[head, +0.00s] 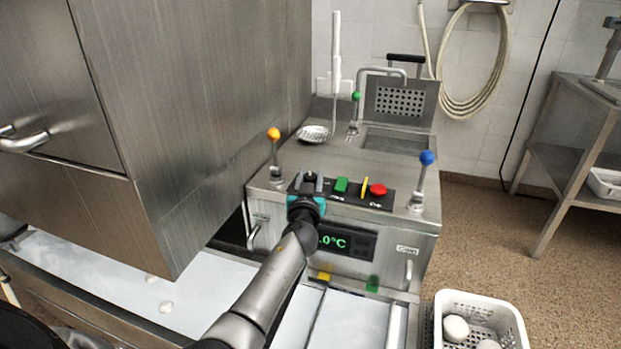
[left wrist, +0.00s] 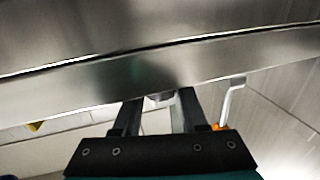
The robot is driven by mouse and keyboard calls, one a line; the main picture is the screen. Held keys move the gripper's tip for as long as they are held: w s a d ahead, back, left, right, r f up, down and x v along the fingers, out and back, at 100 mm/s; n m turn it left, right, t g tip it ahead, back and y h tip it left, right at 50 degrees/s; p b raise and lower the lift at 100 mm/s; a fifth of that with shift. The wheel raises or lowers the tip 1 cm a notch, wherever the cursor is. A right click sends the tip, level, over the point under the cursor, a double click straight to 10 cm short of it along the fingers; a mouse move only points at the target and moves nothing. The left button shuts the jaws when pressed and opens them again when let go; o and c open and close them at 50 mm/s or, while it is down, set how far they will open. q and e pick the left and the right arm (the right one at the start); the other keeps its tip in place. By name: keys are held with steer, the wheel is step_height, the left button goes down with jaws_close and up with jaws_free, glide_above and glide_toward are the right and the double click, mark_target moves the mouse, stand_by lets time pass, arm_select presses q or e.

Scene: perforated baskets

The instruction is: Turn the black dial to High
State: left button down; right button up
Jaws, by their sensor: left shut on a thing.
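The black dial (head: 310,177) is at the left end of the dark control panel (head: 377,201) on top of the steel machine. My left gripper (head: 309,183) is over the panel, with one finger on each side of the dial, shut on it. In the left wrist view the two fingers of my left gripper (left wrist: 159,96) stand apart, with a small part of a greyish knob between their tips. The dial's marks and pointer are hidden or too small to read. My right gripper is not in view.
A green button (head: 341,184), a yellow lever (head: 364,187) and a red button (head: 378,190) sit right of the dial. Levers with an orange ball (head: 273,134) and a blue ball (head: 427,158) flank the panel. A white perforated basket (head: 480,308) stands lower right.

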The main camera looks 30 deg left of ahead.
arm_select(q)
steer(key=shift+h, duration=0.3)
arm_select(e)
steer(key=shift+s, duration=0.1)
arm_select(q)
steer(key=m+t+h+p, duration=0.1)
steer(key=m+h, duration=0.1)
steer(key=shift+a+r+h, duration=0.1)
steer(key=shift+h, duration=0.2)
steer(key=m+t+h+p, duration=0.1)
steer(key=m+h, duration=0.1)
steer(key=h, duration=0.1)
steer(key=shift+m+h+p, duration=0.3)
steer(key=shift+h, duration=0.1)
steer(key=shift+m+h, duration=0.5)
steer(key=shift+h, duration=0.3)
steer(key=shift+m+h, duration=0.6)
steer(key=shift+h, duration=0.3)
steer(key=shift+m+g+h+b, duration=0.3)
steer(key=shift+m+h+b, duration=0.3)
steer(key=shift+h, duration=0.5)
steer(key=shift+m+h, duration=0.5)
steer(key=shift+h, duration=0.2)
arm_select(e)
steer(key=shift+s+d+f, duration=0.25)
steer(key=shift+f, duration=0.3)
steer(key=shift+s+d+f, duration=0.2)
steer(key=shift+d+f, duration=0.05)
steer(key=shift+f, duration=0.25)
